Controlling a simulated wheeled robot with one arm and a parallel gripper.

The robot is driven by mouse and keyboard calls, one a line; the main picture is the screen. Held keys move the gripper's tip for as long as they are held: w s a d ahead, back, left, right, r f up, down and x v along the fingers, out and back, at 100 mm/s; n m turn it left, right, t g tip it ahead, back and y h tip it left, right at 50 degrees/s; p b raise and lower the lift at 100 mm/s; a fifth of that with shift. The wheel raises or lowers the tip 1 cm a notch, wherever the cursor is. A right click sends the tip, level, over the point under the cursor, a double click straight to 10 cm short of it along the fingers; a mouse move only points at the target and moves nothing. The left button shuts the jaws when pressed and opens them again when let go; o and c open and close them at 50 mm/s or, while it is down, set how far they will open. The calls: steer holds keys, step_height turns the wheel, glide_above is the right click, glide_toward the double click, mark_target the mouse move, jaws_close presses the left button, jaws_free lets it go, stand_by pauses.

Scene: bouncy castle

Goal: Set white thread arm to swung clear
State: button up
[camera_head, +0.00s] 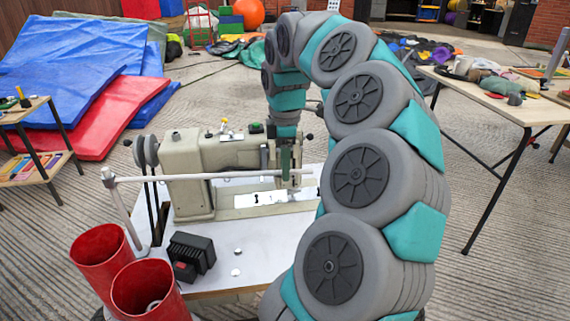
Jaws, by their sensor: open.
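The white thread arm (225,176) is a thin pale bar. It runs from a pivot on a bent upright post (125,212) at the left, across the front of the beige sewing machine (187,165), to the needle end at the right. My gripper (286,172) points down from my grey and teal arm at the machine's needle end, close to the bar's right part. It is open. The fingertips are small and partly mixed with the machine head behind, so I cannot tell whether they touch or straddle the bar.
The machine stands on a white table (240,262). Two red cups (103,256) and a black box with a red button (191,256) are at its front left. A cluttered table (490,95) is at the right, a small wooden stand (35,160) at the left. My arm hides the table's right side.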

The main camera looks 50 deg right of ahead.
steer(key=shift+r, duration=0.1)
step_height(320, 180, up, 8)
steer(key=shift+s+a+f, duration=0.15)
steer(key=shift+s+f, duration=0.05)
stand_by(0.3)
steer(key=shift+a, duration=0.1)
stand_by(0.3)
